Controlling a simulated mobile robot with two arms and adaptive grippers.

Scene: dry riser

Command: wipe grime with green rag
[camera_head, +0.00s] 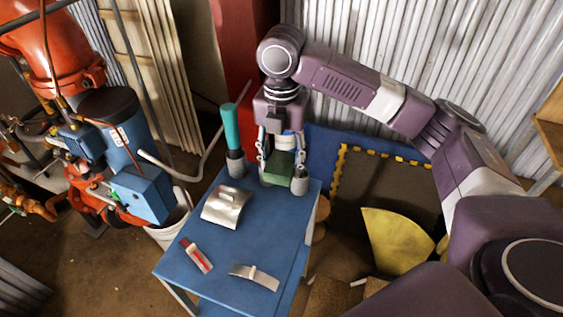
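The green rag (279,168) shows as a small folded green shape at the far end of the blue table (215,250). My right gripper (281,165) points down over it from above, with its fingers spread wide on either side of the green. Whether the fingers touch or press on the rag cannot be told from this view. A pale band shows between the fingers just above the green. I cannot make out any grime. My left gripper is not in view.
A teal-handled tool (231,127) stands upright beside the gripper, and a grey cylinder (300,182) is at its right. A curved metal piece (226,207), a red-and-white tube (197,256) and a bent metal strip (255,276) lie on the table. Blue-and-red machinery (120,130) stands left.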

